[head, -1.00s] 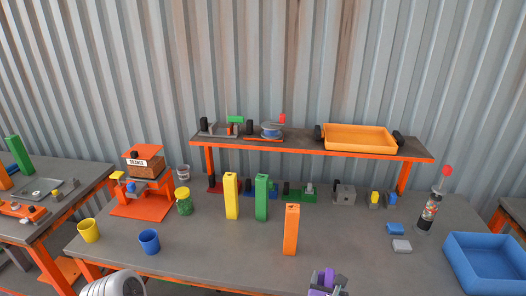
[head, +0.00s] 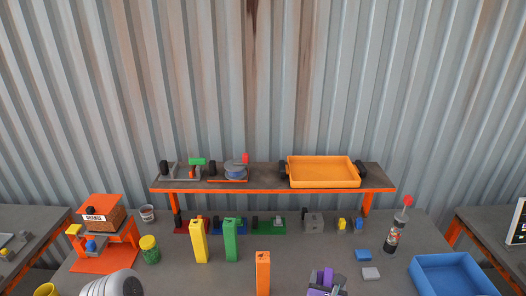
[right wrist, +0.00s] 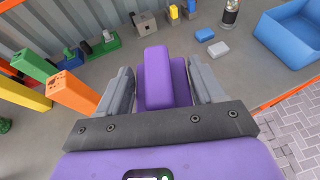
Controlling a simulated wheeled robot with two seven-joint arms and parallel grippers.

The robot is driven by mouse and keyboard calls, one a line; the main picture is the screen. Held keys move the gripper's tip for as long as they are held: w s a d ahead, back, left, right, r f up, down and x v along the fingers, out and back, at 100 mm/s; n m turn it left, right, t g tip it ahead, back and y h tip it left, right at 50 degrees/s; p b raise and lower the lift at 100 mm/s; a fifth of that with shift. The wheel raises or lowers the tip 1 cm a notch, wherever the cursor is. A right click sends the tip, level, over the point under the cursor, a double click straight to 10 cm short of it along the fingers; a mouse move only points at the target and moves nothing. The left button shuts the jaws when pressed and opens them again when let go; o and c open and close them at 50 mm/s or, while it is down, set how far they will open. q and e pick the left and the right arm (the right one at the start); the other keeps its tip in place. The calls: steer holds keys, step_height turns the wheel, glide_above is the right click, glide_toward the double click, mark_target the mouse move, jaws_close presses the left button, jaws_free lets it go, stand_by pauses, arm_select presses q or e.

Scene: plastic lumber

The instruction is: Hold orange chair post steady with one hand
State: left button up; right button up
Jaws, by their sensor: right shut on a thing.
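The orange post (head: 262,275) stands upright on the grey table at the front middle in the head view, its lower end cut off by the frame edge. It also shows in the right wrist view (right wrist: 76,92), left of my fingers and apart from them. My right gripper (head: 322,283) is at the bottom of the head view, right of the orange post. In the right wrist view its two grey fingers (right wrist: 157,85) are shut on a purple block (right wrist: 157,62). My left gripper is out of view; only a pale part of my left arm shows at bottom left.
A green post (head: 232,241) and a yellow post (head: 201,241) stand behind and left of the orange one. Blue (head: 363,256) and grey (head: 371,274) blocks lie right, before a blue bin (head: 452,268). A raised shelf (head: 265,184) spans the back.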

step_height(320, 180, up, 15)
steer(key=p, duration=1.3)
